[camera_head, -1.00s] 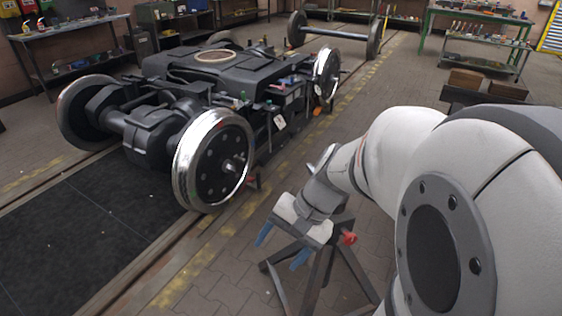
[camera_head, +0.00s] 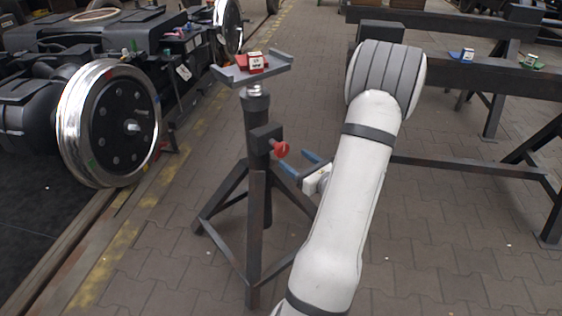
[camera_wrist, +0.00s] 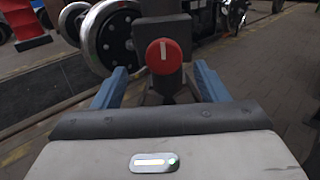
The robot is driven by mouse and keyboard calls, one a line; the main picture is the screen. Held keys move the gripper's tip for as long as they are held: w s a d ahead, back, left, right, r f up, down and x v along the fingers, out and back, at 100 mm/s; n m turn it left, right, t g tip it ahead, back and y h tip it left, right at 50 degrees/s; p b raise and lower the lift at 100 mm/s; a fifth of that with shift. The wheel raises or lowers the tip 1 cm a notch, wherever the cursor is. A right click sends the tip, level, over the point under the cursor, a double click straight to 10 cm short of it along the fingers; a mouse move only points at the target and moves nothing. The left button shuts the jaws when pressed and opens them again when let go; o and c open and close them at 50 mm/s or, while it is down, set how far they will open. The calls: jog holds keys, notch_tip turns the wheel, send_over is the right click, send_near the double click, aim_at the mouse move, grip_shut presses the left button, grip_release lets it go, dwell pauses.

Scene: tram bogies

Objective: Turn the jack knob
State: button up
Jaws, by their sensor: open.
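The jack knob (camera_head: 280,149) is a round red knob on the collar of a dark tripod jack stand (camera_head: 256,200). In the wrist view the knob (camera_wrist: 164,56) faces me with a white, nearly upright line on it. My gripper (camera_head: 300,162) has blue fingers, which point toward the knob from its right side in the head view. In the wrist view my gripper (camera_wrist: 160,80) is open, with one finger on each side of the knob and visible gaps between. The fingers do not touch the knob. The far side of the knob is hidden.
A red-and-white block (camera_head: 253,64) lies on the jack's top plate (camera_head: 280,68). The bogie with its wheel (camera_head: 108,124) stands at left. Dark trestles (camera_head: 470,75) stand at right, with small blue and green items on top. Paved floor is free between.

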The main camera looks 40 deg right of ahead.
aim_at(283, 150)
jog(key=w+b, duration=0.1)
jog(key=w, duration=0.6)
jog(key=shift+w+d+f+b, duration=0.1)
jog(key=shift+w+b, duration=0.2)
jog(key=shift+b, duration=0.1)
jog(key=c, duration=0.9)
jog(key=shift+c, duration=0.3)
